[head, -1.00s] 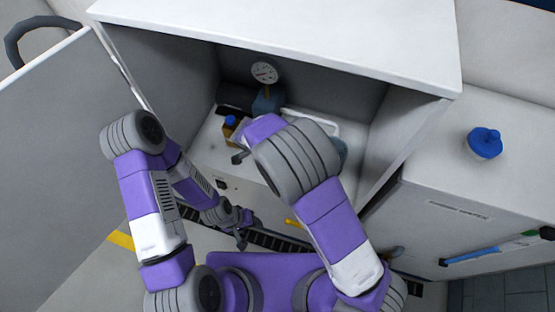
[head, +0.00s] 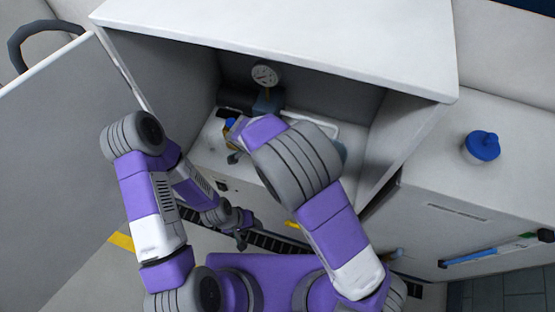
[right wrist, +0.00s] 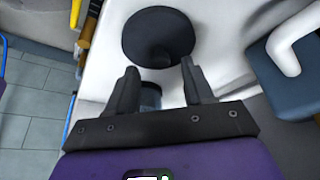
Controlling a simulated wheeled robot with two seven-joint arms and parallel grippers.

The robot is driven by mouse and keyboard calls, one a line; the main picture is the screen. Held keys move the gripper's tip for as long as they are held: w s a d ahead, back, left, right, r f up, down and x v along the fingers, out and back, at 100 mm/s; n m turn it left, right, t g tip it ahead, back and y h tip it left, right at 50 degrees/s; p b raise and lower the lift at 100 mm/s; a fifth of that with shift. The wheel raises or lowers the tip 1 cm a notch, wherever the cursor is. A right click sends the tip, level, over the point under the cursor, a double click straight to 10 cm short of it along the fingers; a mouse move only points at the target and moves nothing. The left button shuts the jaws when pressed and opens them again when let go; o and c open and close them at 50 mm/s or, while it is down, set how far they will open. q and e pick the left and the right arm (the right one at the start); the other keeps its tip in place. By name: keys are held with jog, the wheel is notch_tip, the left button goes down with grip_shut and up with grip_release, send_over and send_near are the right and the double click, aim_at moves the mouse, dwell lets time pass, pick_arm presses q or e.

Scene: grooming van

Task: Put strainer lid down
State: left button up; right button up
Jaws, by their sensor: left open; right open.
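A blue round piece with a knob on top, which looks like a lid (head: 482,147), sits on the right-hand counter, apart from both grippers. My right gripper (right wrist: 160,80) is open, with nothing between its fingertips. A dark round disc (right wrist: 158,30) lies beyond the fingertips in the right wrist view; I cannot tell whether it is the strainer lid. In the head view my right forearm hides most of the right gripper; one dark finger shows inside the cabinet. My left gripper (head: 241,238) is open and empty, low in front of the cabinet.
The open cabinet (head: 280,45) holds a dial gauge (head: 265,75) and a blue-grey block, shown in the right wrist view too (right wrist: 292,88). An open door (head: 60,150) stands at left.

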pick_arm(q)
notch_tip(320, 180, up, 3)
jog(key=shift+f+p, duration=0.15)
jog(key=shift+p, duration=0.95)
pick_arm(e)
jog(key=v, duration=0.9)
jog(key=shift+r, duration=0.3)
jog(key=shift+s, duration=0.1)
